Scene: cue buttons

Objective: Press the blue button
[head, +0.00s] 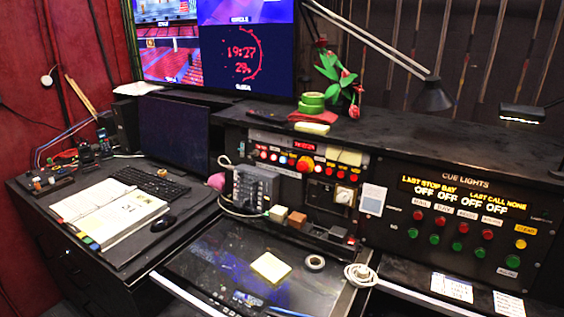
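I cannot make out a clearly blue button in the head view. The middle console (262,138) has a row of small red, white and orange buttons (283,157) and a larger red-orange knob (305,164). A small control box (45,181) on the left desk has coloured parts too small to tell. Neither of my grippers is in view.
An open binder (108,209), a keyboard (150,183) and a mouse (163,222) lie on the left desk. A yellow notepad (271,268) and a tape roll (314,262) lie on the dark middle surface. A desk lamp (433,97) overhangs the console.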

